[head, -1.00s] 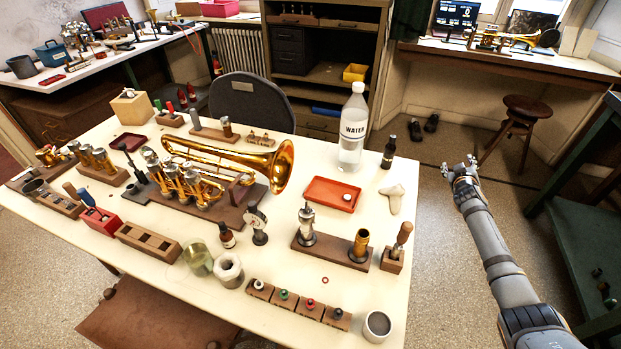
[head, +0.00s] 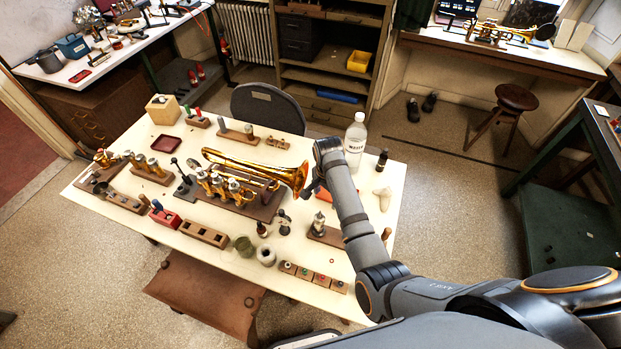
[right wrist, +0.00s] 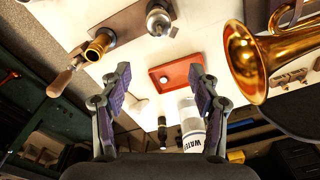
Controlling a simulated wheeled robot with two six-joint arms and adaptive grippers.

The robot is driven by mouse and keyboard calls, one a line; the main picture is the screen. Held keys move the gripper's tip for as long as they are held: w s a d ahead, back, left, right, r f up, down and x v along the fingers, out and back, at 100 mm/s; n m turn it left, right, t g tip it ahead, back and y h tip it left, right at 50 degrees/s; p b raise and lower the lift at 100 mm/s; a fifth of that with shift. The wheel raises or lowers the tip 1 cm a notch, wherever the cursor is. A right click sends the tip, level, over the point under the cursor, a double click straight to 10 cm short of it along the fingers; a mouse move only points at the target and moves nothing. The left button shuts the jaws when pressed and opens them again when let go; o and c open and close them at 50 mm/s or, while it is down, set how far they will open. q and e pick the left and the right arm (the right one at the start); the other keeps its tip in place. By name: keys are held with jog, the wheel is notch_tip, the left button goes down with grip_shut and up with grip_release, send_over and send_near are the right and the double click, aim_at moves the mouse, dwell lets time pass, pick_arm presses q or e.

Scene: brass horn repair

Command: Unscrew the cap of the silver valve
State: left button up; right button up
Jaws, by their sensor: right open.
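The silver valve (head: 319,223) stands upright on a wooden block (head: 326,238) at the right of the table. In the right wrist view the silver valve (right wrist: 158,18) is at the top, seen from above, with its rounded top showing; I cannot make out the cap's edge. My right gripper (head: 313,186) is above the table by the horn's bell, beyond the valve. In the right wrist view my right gripper (right wrist: 160,82) is open and empty, with the red tray between its fingers in the picture. My left gripper is out of view.
A brass tube (right wrist: 100,44) shares the block with the valve, and a wooden-handled tool (right wrist: 62,80) is beside it. The red tray (right wrist: 154,75), water bottle (head: 355,143), dark bottle (head: 382,160) and trumpet bell (head: 298,180) are near my right gripper.

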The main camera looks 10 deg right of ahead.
aim_at(320, 217)
jog(key=shift+s+a+r+g, duration=0.15)
jog(key=shift+s+a+r, duration=0.25)
jog(key=shift+a, duration=0.15)
jog(key=shift+s+a+r+g, duration=0.15)
jog(key=shift+s+a+r, duration=0.15)
jog(key=shift+a, duration=0.2)
jog(key=shift+w+f, duration=0.1)
jog(key=shift+f, duration=0.25)
notch_tip(320, 217, down, 8)
jog(key=shift+r, duration=0.15)
jog(key=shift+f+b, duration=0.7)
jog(key=shift+f, duration=0.5)
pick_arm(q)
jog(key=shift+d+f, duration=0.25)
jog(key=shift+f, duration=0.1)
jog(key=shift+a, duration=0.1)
pick_arm(e)
jog(key=shift+r, duration=0.1)
